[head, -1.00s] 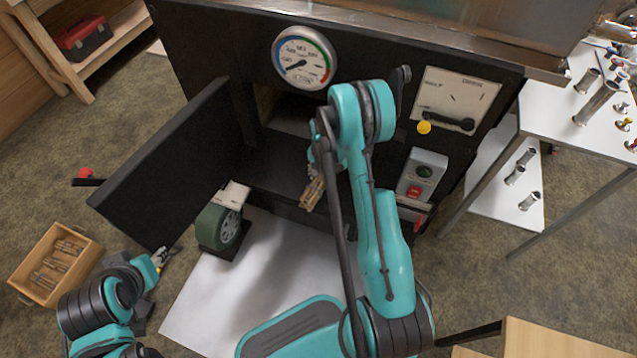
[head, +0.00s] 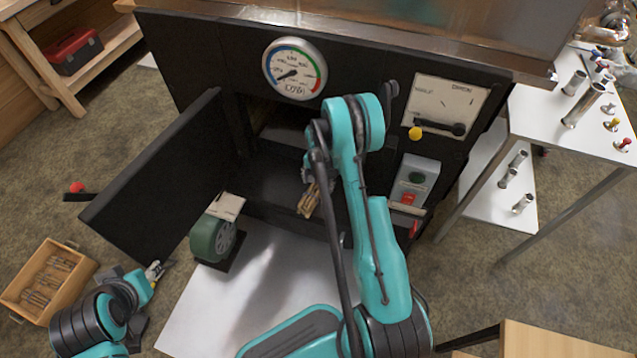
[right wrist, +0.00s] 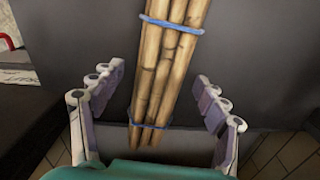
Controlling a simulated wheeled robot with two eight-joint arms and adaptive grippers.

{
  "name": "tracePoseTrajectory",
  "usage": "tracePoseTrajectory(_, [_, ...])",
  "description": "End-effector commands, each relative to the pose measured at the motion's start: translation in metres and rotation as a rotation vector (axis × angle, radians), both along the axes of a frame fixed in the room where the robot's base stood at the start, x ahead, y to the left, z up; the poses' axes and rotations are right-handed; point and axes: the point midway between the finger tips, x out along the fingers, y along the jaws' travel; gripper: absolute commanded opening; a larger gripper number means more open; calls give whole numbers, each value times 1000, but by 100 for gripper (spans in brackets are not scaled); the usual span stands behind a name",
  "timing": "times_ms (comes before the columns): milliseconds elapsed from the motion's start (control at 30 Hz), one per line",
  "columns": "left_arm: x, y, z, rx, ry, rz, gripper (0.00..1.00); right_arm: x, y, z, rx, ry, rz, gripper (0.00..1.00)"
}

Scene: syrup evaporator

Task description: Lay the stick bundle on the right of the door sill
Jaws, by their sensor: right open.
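The stick bundle (head: 308,200), several tan sticks tied with blue bands, lies at the door sill (head: 270,190) of the black evaporator, its near end toward the sill's front edge. In the right wrist view the bundle (right wrist: 168,65) runs lengthwise on the dark surface between the spread fingers. My right gripper (right wrist: 155,105) is open, with a finger group on each side and visible gaps to the sticks. In the head view my right arm partly hides this gripper. My left gripper (head: 155,272) is low at the left, near the crate; its jaws are too small to read.
The open firebox door (head: 150,180) swings out at the left of the opening. A green wheel-like object (head: 212,238) stands below it. A wooden crate (head: 20,290) with more bundles sits on the floor. A control box (head: 415,180) is right of my right arm.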

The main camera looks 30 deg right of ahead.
Motion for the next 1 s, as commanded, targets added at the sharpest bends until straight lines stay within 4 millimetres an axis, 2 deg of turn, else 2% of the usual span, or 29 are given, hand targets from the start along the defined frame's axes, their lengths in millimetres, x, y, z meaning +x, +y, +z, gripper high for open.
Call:
tracePoseTrajectory(167, [2, 0, -1, 0, 2, 0, 40, 0, 0, 6, 0, 0, 0, 74])
tracePoseTrajectory(500, [1, 0, -1, 0, 2, 0, 40, -1, 0, 60, 1, -1, 0, 74])
tracePoseTrajectory(600, [1, 0, -1, 0, 2, 0, 40, -1, 0, 70, 1, -1, 0, 74])
tracePoseTrajectory(1000, [0, 0, 0, 0, 0, 0, 40, -1, 0, 76, 0, -1, 0, 74])
